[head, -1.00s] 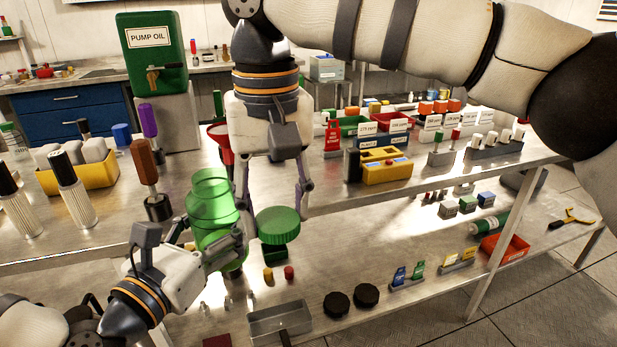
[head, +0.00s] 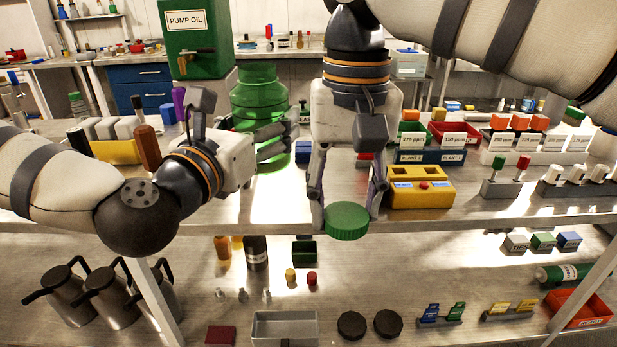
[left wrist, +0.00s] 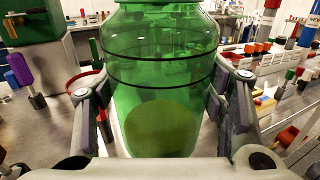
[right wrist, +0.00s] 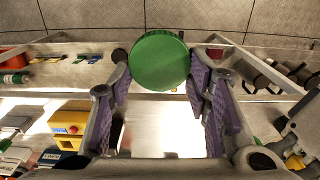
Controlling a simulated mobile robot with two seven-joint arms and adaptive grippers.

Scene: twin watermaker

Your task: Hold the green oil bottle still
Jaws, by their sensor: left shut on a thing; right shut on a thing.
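The green oil bottle (head: 258,97) is transparent and stands upright near the pump oil tank in the head view. My left gripper (head: 275,140) is shut on its body; the left wrist view shows the bottle (left wrist: 160,75) between both fingers (left wrist: 165,110). I cannot tell whether its base touches the bench. My right gripper (head: 349,208) is shut on a round green lid (head: 346,222), held flat at the fingertips by the bench's front edge, apart from the bottle. The lid also fills the middle of the right wrist view (right wrist: 159,60).
The green pump oil tank (head: 195,40) stands behind the bottle. A yellow box (head: 420,188) sits right of my right gripper, with label trays (head: 430,155) behind it. A brown-handled tool (head: 147,148) stands near my left arm. The lower shelf (head: 390,270) holds jugs, a grey tray and small parts.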

